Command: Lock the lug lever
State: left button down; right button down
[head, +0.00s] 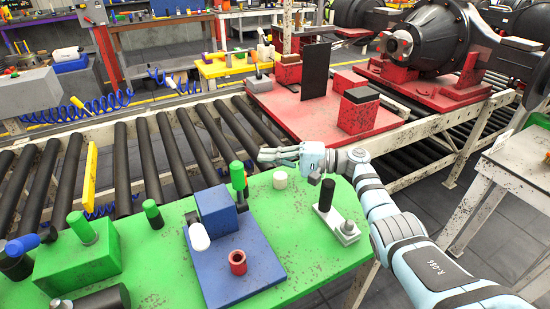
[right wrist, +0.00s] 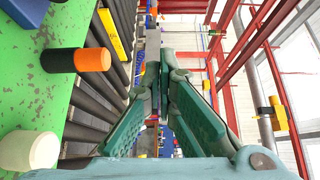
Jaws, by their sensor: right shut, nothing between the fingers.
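No label marks the lug lever, and I cannot tell for certain which handle it is. A blue fixture (head: 218,214) on the green table (head: 320,268) has an upright green handle (head: 238,176) behind it, a white knob (head: 199,237) and a red ring (head: 238,262). An upright black handle (head: 326,195) stands on a small grey base to the right. My right gripper (head: 262,157) is shut and empty, above the table's far edge near a white cylinder (head: 280,179). In the right wrist view its fingers (right wrist: 153,78) meet at the tips. My left gripper is out of view.
A roller conveyor (head: 140,160) runs behind the table. A red pallet (head: 290,112) there carries blocks and a dark upright plate. A green block (head: 78,255) with handles stands at left. In the right wrist view a black cylinder with an orange end (right wrist: 75,60) is left of the fingers.

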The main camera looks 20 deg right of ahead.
aim_at(239, 188)
jog(key=s+a+p, duration=0.1)
jog(key=a+p, duration=0.3)
jog(key=a, duration=0.2)
dwell(0.3)
